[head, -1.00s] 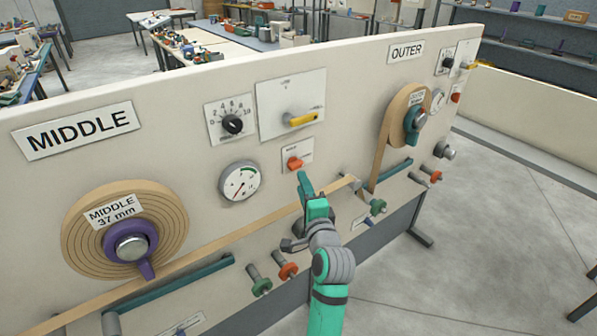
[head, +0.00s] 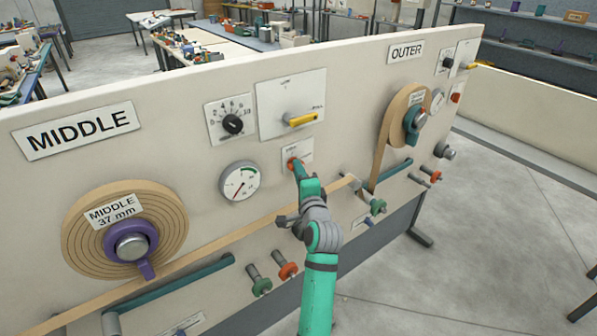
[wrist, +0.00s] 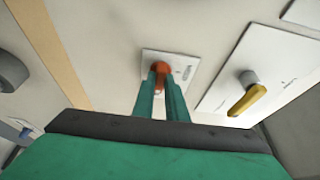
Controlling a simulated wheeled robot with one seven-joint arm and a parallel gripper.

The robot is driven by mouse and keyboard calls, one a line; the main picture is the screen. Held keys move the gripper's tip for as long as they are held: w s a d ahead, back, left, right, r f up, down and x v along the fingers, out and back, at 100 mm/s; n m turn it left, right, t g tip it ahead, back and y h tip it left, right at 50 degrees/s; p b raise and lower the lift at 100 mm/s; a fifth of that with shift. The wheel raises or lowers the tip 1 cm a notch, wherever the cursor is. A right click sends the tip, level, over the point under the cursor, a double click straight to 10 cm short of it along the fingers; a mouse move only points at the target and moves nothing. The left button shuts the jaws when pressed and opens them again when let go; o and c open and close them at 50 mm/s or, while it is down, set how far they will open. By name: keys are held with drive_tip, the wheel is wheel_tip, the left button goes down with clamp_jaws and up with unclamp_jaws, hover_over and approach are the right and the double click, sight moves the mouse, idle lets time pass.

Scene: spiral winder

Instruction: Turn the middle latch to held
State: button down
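An orange knob (head: 292,164) sits on a small white plate (head: 305,152) right of the middle gauge. It also shows in the wrist view (wrist: 161,67). The plate's lettering is too small to read. My gripper (head: 295,170) is up at this knob, partly covering it in the head view. In the wrist view the two teal fingers (wrist: 161,82) lie either side of the knob's lower part; whether they press on it is unclear. A yellow lever (head: 302,120) on the larger plate above points right. It also shows in the wrist view (wrist: 246,100), apart from my gripper.
A black dial (head: 232,124) and a round gauge (head: 239,181) are left of the knob. The MIDDLE reel (head: 85,240) is far left, its tan tape (head: 215,242) running under my gripper. Green and orange pegs (head: 287,270) stick out below. The OUTER reel (head: 394,112) is right.

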drive_tip(key=shift+n, duration=0.3)
drive_tip(key=shift+w+d+f+n+t+y, duration=0.15)
drive_tip(key=shift+n+y, duration=1.4)
drive_tip(key=shift+n, duration=2.1)
drive_tip(key=shift+w+d+f+n+t+y, duration=0.1)
drive_tip(key=shift+f+n+y, duration=0.2)
drive_tip(key=shift+n+y, duration=2.25)
drive_tip(key=shift+w+d+f+n+t+y, duration=0.15)
drive_tip(key=shift+n+y, duration=0.35)
drive_tip(key=shift+n, duration=4.2)
drive_tip(key=shift+s+f, duration=0.1)
drive_tip(key=c, duration=1.8)
unclamp_jaws()
drive_tip(key=shift+o, duration=0.2)
drive_tip(key=shift+d, duration=0.1)
